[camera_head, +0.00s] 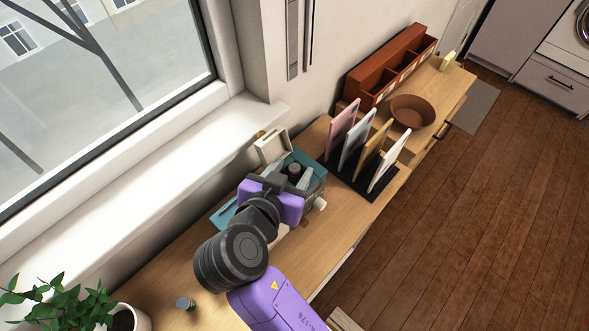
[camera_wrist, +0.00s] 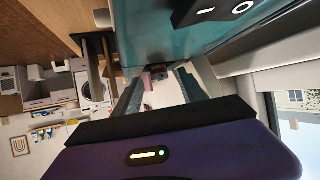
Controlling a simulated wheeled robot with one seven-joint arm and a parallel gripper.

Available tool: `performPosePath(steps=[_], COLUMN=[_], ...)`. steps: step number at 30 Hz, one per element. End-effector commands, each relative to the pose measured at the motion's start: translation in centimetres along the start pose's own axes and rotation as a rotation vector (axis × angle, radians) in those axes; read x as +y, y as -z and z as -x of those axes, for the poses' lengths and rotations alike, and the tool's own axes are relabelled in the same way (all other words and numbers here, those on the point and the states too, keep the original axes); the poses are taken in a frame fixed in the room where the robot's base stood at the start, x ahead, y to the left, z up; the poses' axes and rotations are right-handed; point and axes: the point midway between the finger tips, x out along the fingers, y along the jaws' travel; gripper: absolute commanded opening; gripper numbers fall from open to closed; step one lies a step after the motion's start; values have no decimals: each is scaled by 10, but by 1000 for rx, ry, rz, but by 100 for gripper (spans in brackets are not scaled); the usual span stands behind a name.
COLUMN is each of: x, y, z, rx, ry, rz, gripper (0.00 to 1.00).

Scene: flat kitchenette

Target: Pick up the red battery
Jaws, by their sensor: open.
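My gripper (camera_wrist: 159,80) is open, its two grey fingers spread apart in the wrist view. A small dark, reddish item (camera_wrist: 157,70) shows between and beyond the fingertips, close to a teal surface (camera_wrist: 165,35); I cannot tell whether it is the red battery. No thing is clearly identifiable as the red battery in either view. In the head view my purple wrist is over a teal box-like object (camera_head: 316,174) on the wooden desk and hides much of it and what lies beneath.
A rack with upright pink, grey, tan and white panels (camera_head: 391,160) stands right of the teal object. Beyond are a brown bowl (camera_head: 412,111) and a red-brown organizer (camera_head: 385,68). A small jar-like cylinder (camera_head: 185,303) and a potted plant (camera_head: 62,306) are at lower left.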

Motion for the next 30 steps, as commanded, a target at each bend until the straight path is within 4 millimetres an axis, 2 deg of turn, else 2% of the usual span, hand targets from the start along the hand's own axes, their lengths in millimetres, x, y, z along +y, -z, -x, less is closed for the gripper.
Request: performPosePath(steps=[2, 9, 10, 23, 30], x=[0, 0, 0, -1, -1], y=[0, 0, 0, 4, 28], z=[0, 0, 0, 2, 16], rx=[0, 0, 0, 1, 3], ry=[0, 1, 1, 1, 4], rz=[0, 1, 1, 0, -4], gripper=[49, 4, 0, 0, 0])
